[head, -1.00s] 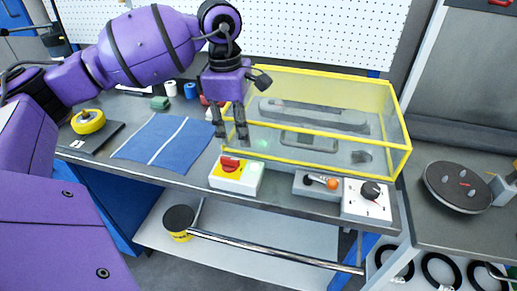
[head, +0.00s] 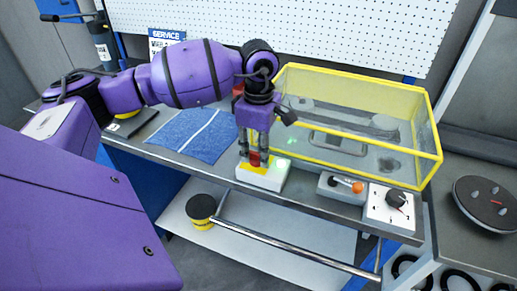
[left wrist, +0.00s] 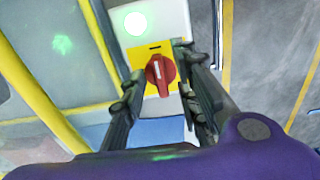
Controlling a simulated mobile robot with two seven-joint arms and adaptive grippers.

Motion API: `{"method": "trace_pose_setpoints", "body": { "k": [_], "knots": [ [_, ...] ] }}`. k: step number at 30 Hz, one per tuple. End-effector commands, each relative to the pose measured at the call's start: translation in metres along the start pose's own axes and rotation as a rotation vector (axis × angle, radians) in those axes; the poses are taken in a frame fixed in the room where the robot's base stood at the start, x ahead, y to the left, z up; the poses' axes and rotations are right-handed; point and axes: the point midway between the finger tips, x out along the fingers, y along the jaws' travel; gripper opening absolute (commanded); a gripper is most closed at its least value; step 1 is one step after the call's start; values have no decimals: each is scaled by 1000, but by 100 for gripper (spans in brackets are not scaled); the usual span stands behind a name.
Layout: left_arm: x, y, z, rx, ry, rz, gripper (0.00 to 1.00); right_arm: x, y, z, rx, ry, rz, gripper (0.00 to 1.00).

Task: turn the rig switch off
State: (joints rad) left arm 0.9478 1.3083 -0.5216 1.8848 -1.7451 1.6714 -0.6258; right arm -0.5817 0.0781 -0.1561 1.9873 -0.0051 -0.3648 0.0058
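The rig switch is a red knob on a yellow plate on a white box (head: 270,178) at the bench's front edge. In the left wrist view the red knob (left wrist: 161,72) shows a pale mark pointing roughly up the picture, and a lit pale-green lamp (left wrist: 136,23) sits on the box above the yellow plate. My left gripper (head: 254,158) points down over the switch. Its fingers stand on either side of the knob, with visible gaps, so it looks open. In the head view the fingers partly hide the knob. My right gripper is not in view.
A yellow-framed clear enclosure (head: 360,120) stands just behind the switch. To the right are a grey box with an orange-tipped lever (head: 342,186) and a white box with a black dial (head: 392,205). A blue cloth (head: 195,135) lies to the left.

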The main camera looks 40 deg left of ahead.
Motion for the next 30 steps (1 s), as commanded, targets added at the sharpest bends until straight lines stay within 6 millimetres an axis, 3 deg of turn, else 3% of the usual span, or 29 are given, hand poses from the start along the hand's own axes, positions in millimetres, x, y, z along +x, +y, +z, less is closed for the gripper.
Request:
{"method": "trace_pose_setpoints", "body": {
  "k": [1,8,20,30],
  "knots": [
    [0,0,0,0,0,0,28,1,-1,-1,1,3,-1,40],
    [0,0,0,-1,0,0,0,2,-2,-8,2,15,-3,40],
    [0,0,0,-36,0,0,0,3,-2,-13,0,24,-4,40],
    [-1,2,0,-253,0,0,0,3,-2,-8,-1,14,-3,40]
  ]
}}
